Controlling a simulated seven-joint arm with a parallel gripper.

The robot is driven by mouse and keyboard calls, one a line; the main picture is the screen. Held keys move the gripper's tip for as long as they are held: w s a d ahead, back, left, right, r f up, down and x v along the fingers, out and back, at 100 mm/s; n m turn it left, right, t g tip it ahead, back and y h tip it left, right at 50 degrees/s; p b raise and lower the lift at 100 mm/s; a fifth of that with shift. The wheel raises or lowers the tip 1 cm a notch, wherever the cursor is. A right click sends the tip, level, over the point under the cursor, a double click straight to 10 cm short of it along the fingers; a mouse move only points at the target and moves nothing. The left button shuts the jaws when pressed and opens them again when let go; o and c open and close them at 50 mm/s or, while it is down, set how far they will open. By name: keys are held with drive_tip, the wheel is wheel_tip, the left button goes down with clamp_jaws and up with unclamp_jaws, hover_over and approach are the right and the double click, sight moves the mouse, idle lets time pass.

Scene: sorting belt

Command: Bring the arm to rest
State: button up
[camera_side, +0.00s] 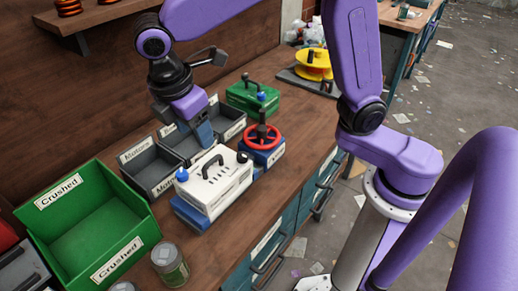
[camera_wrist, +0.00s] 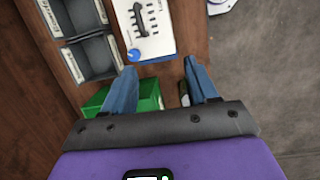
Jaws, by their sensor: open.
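My gripper (camera_side: 204,132) points down over the grey bins labelled Motors in the side view, just behind the white box with a black handle (camera_side: 217,184). In the wrist view the two blue fingers of my gripper (camera_wrist: 160,72) stand wide apart with nothing held between them. Bare brown bench shows in the gap. The purple arm reaches in from the right side of the side view. In that view I cannot tell the fingers apart.
A green bin labelled Crushed (camera_side: 130,237) and a can (camera_side: 170,264) stand at the front left. Grey Motors bins (camera_side: 154,167), a red-wheeled valve (camera_side: 262,137), a green box (camera_side: 252,97) and a yellow reel (camera_side: 314,66) line the bench. The floor at right is littered.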

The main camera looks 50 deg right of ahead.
drive_tip(key=s+d+f+m+y, duration=0.1)
drive_tip(key=s+d+f+m, duration=0.1)
drive_tip(key=s+d, duration=0.6)
drive_tip(key=s+d+f+m+y, duration=0.2)
drive_tip(key=s+d, duration=0.7)
drive_tip(key=s, duration=0.3)
drive_tip(key=shift+s+d+m+g, duration=0.2)
drive_tip(key=shift+d+m+g, duration=0.1)
drive_tip(key=shift+m, duration=0.1)
drive_tip(key=shift+r, duration=0.1)
idle(0.4)
